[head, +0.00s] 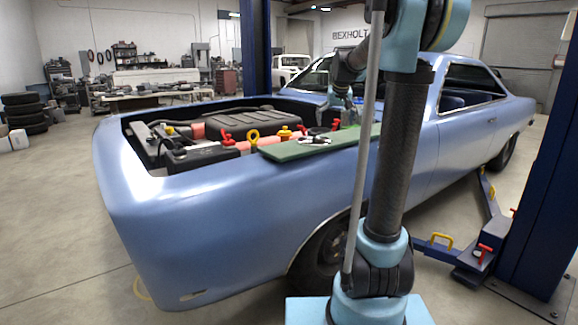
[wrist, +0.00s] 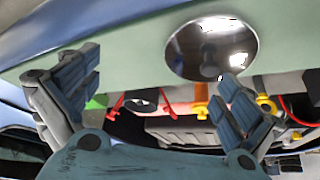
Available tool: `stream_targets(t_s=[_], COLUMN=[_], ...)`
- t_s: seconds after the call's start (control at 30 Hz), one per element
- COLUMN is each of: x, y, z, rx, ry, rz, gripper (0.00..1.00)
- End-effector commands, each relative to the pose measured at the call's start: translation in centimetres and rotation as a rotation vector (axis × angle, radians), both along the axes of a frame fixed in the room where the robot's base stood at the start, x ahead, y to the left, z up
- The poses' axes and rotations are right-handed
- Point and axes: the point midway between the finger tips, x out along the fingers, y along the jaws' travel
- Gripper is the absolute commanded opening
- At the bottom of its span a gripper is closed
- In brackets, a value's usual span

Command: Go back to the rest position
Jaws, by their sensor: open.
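My gripper (wrist: 158,100) shows in the wrist view with its two dark fingers spread wide apart and nothing between them. It hangs over the edge of the engine bay, near a round shiny dish (wrist: 188,50) on a pale green board (wrist: 100,48). In the head view my arm stands in front of the car, and my gripper is partly hidden near the far end of the green board (head: 282,151). The dish (head: 315,140) lies on that board, with small dark things on or beside it that I cannot make out.
A blue car (head: 220,215) with an open engine bay fills the middle. Red and yellow engine parts, including a yellow ring (head: 253,136), stick up there. A blue lift post (head: 545,200) stands at right, with a low lift arm.

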Motion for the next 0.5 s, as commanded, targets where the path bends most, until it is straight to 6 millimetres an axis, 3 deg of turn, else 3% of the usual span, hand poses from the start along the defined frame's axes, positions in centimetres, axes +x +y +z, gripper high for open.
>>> stream_targets(t_s=[0.17,0.5], x=[-4.9,-17.1], y=[-0.3,-0.6], z=[-1.2,-5.7], rx=[-0.001,-0.005], ry=[0.027,0.100], rz=[-0.004,-0.009], gripper=[1.00,1.00])
